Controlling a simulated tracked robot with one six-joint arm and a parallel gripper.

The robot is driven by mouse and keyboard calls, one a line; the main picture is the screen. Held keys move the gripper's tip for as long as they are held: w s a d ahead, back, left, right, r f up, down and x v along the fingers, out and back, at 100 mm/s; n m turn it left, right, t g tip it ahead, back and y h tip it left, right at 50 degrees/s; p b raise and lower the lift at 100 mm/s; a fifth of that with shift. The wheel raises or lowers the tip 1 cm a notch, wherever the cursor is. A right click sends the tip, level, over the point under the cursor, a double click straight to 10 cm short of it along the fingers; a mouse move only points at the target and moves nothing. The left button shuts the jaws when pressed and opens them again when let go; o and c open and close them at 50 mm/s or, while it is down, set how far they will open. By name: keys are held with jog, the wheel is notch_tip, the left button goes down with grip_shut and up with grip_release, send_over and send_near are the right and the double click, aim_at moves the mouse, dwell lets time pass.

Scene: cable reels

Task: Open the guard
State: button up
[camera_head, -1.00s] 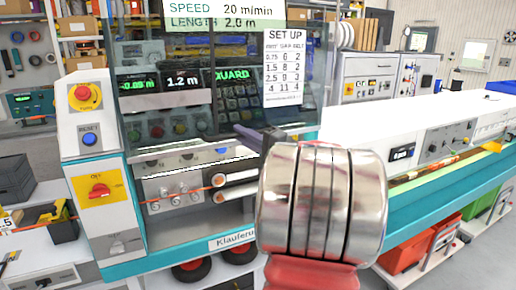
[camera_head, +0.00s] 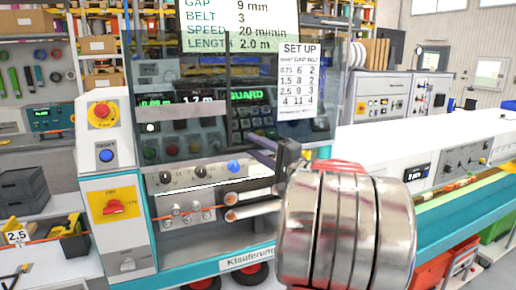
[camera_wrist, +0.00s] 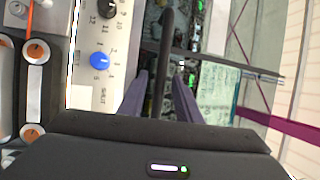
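The guard (camera_head: 205,75) is a clear panel over the front of the machine, down over the display and buttons. Its lower edge lies above the row of knobs. A dark handle bar (camera_wrist: 167,40) shows in the wrist view, running between my two purple fingers. My gripper (camera_wrist: 160,80) is open, with one finger on each side of the bar and gaps visible. In the head view my gripper (camera_head: 262,147) is at the guard's lower edge, and my arm partly hides it. Whether a finger touches the bar I cannot tell.
A blue knob (camera_head: 234,166) and roller pins (camera_head: 245,197) with an orange cable sit just below the guard. A set-up sheet (camera_head: 297,80) hangs to the right. The red emergency button (camera_head: 102,112) is on the left column. A long white bench (camera_head: 440,135) extends right.

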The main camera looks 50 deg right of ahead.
jog(key=s+f, duration=0.2)
jog(key=s, duration=1.1)
jog(key=shift+s+a+f, duration=0.3)
jog(key=shift+a, duration=0.05)
jog(key=shift+w, duration=0.1)
dwell(0.3)
